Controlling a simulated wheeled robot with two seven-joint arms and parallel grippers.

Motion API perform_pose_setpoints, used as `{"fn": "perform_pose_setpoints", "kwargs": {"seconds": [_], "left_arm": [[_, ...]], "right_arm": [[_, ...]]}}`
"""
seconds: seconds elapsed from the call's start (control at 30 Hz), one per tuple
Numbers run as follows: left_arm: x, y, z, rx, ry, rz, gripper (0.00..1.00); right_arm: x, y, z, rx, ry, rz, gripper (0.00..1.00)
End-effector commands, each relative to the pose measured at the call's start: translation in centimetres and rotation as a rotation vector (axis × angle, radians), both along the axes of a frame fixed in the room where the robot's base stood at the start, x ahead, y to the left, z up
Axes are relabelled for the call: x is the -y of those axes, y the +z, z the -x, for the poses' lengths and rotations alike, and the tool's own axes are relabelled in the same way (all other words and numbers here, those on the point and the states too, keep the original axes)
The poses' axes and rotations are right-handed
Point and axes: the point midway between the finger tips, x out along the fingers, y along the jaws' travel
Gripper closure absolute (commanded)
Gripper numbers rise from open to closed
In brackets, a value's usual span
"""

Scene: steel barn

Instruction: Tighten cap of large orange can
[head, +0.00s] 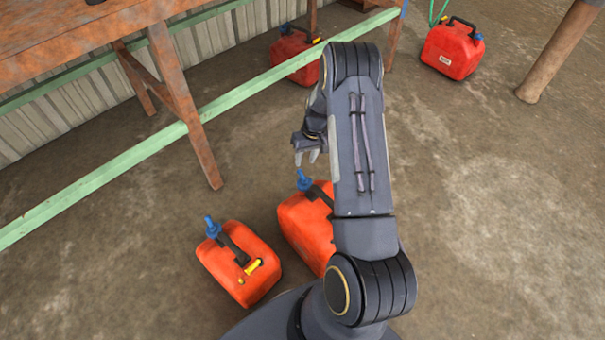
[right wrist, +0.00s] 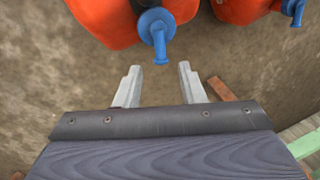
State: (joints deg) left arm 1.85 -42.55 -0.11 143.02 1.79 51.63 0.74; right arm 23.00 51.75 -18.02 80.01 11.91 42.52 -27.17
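The large orange can (head: 303,232) stands on the floor, partly hidden behind my right arm. Its blue cap with a spout (head: 304,181) is at its far left corner. In the right wrist view the can (right wrist: 105,18) is at the top, and the blue cap (right wrist: 157,26) lies beyond the gap between my fingertips. My right gripper (head: 307,157) is just beyond the cap in the head view. Its two fingers (right wrist: 158,80) are spread with nothing between them and look apart from the cap. My left gripper is not in view.
A smaller orange can (head: 225,272) with a blue spout stands close at left. Two more orange cans (head: 290,60) (head: 452,52) stand farther back. A rusty table (head: 75,40) and a green rail (head: 150,147) lie at left. The floor at right is clear.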

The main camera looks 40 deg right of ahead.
Motion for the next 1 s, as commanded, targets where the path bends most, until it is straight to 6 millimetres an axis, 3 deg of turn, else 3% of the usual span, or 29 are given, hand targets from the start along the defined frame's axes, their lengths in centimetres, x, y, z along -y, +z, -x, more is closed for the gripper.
{"fn": "perform_pose_setpoints", "kwargs": {"seconds": [0.1, 0.3, 0.7, 1.0], "left_arm": [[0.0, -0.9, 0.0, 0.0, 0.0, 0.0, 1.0], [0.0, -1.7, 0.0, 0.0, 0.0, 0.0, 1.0], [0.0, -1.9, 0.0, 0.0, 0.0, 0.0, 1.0], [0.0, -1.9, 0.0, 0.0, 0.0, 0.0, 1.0]], "right_arm": [[-0.4, -2.4, 0.0, -0.003, 0.002, -0.001, 0.64], [-1.0, -5.0, -0.2, -0.002, -0.001, -0.002, 0.64], [-1.2, -5.8, -0.2, -0.001, -0.001, -0.001, 0.64], [-1.2, -5.8, -0.3, -0.001, -0.001, -0.001, 1.0]]}}
